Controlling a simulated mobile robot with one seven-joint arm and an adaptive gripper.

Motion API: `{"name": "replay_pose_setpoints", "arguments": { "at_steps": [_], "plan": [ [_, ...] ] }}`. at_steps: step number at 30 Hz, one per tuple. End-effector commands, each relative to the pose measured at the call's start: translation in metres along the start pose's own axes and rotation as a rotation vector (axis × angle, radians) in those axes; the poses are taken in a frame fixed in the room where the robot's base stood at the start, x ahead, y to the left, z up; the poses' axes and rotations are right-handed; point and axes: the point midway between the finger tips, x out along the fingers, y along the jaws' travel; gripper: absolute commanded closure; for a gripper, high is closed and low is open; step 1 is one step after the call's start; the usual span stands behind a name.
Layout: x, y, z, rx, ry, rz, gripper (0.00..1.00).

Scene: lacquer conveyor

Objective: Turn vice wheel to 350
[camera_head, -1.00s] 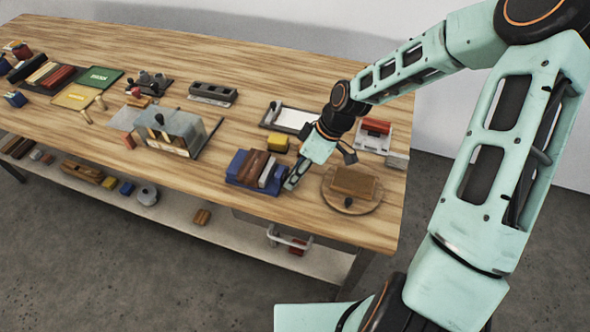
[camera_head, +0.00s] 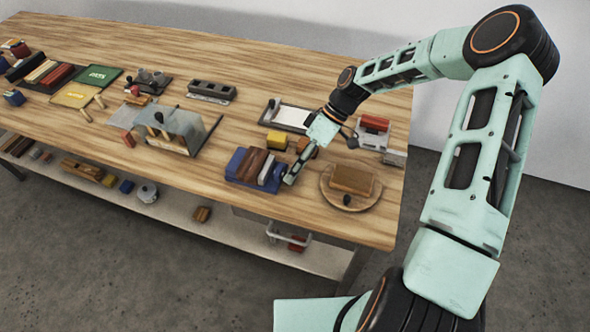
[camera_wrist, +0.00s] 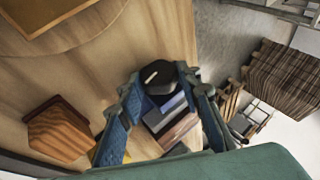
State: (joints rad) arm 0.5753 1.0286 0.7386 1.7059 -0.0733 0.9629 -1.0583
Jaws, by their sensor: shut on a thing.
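The vice (camera_head: 240,162) is a blue block with wood and grey metal pieces set in it, near the front edge of the bench. It also shows in the wrist view (camera_wrist: 174,124) beyond my fingers. Its wheel (camera_wrist: 158,75), a dark round knob with a pale mark on top, sits between my fingers in the wrist view. My gripper (camera_head: 289,181) is at the right end of the vice, shut on the wheel, with one finger on each side. The wheel is mostly hidden by my gripper in the head view, and I cannot read its angle.
A round board (camera_head: 331,197) with a wooden block on it lies just right of my gripper. A yellow block (camera_head: 277,140), a small wooden block (camera_head: 303,145) and a pale-sheeted tray (camera_head: 292,114) lie behind. A clear-sided box (camera_head: 180,130) stands left. Bare bench lies between.

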Motion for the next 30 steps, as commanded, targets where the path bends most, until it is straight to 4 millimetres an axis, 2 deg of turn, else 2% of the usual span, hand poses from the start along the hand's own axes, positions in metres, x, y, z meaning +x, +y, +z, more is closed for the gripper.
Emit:
{"name": "replay_pose_setpoints", "arguments": {
  "at_steps": [5, 6, 11, 19, 22, 26, 30],
  "plan": [
    [0.0, 0.0, 0.001, 0.002, -0.001, 0.0, 0.92],
    [0.0, 0.0, 0.001, 0.002, -0.001, 0.0, 0.67],
    [0.0, 0.0, 0.001, 0.001, -0.001, 0.001, 0.5],
    [-0.001, 0.0, 0.0, 0.0, 0.0, 0.001, 0.5],
    [-0.007, 0.001, 0.0, 0.0, 0.0, 0.004, 0.5],
    [-0.028, 0.001, 0.0, 0.0, 0.0, 0.005, 0.5],
    [-0.059, 0.001, 0.0, 0.0, 0.002, 0.006, 0.5]
  ]
}}
